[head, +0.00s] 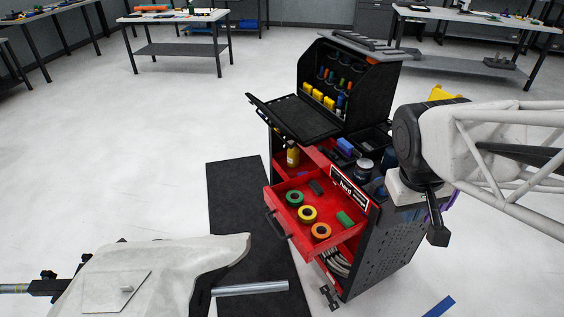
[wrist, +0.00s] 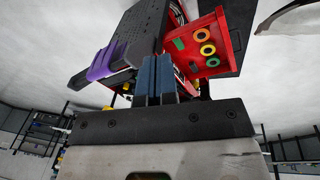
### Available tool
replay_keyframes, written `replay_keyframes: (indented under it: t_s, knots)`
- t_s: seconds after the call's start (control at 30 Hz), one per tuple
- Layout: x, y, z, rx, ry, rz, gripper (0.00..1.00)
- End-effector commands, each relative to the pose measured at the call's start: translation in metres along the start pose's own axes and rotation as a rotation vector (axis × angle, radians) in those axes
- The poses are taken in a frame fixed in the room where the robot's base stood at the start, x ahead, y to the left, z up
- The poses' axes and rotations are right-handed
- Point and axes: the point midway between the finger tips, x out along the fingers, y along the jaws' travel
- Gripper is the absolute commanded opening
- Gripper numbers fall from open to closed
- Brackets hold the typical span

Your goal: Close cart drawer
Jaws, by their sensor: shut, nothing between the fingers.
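The red cart drawer (head: 286,230) is pulled out from the black and red tool cart (head: 385,258). It holds tape rolls in green, yellow and orange (head: 321,230) plus small blocks. Its dark handle (head: 271,222) is on the front panel, facing left. My gripper (head: 438,236) is at the cart's right side, away from the drawer front, pointing down in the head view. In the wrist view its blue-grey fingers (wrist: 158,78) are together and empty, with the open drawer (wrist: 195,68) beyond them.
A black lid panel (head: 292,118) and a raised tool box (head: 350,85) stand on the cart. Bottles and cans stand on its top. A grey-white panel (head: 150,275) on a stand is at lower left.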

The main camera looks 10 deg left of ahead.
Motion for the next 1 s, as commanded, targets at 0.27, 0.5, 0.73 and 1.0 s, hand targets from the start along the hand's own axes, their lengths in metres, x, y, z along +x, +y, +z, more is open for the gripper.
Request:
replay_keyframes:
  t_s: [0.27,0.5,0.73,1.0]
  knots:
    - [0.022,-0.021,-0.049,-0.225,-0.076,0.065,0.0]
    - [0.043,-0.046,-0.089,-0.418,-0.137,0.125,0.0]
    - [0.066,-0.077,-0.126,-0.606,-0.189,0.184,0.0]
    - [0.097,-0.121,-0.166,-0.826,-0.246,0.256,0.0]
